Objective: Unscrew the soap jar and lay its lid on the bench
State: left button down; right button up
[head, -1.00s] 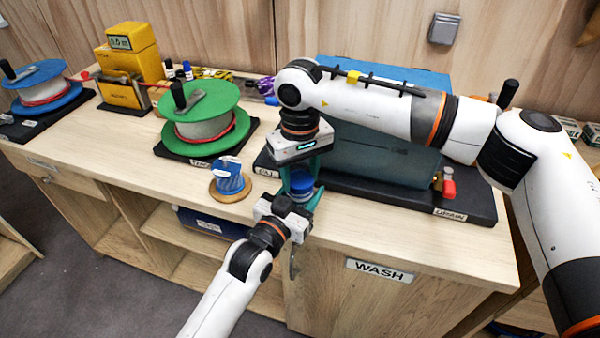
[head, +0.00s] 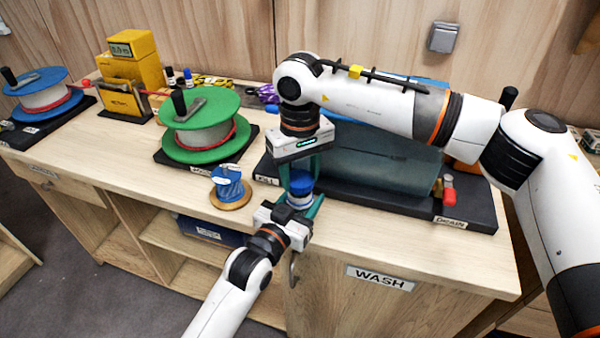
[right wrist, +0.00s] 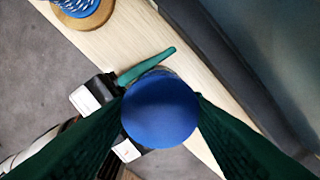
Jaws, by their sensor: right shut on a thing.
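The soap jar (head: 299,204) is a small pale jar with a round blue lid (head: 301,183), upright near the bench's front edge. My left gripper (head: 298,207) reaches in from below, its teal fingers around the jar body. My right gripper (head: 301,176) points down from above, shut on the blue lid. In the right wrist view the lid (right wrist: 160,110) sits between the dark green fingers, with one left finger behind it. The lid hides most of the jar there, so I cannot tell whether its thread is loose. The bench (head: 400,235) has pale wooden front space.
A blue rope spool (head: 229,184) on a wooden disc stands left of the jar. A green reel (head: 200,120) stands behind it. A large grey-blue box (head: 385,160) on a black base lies behind the grippers. The front right bench strip is clear.

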aim_at(300, 178)
jog(key=shift+r, duration=1.85)
pick_arm(q)
jog(key=shift+c, duration=2.4)
grip_release()
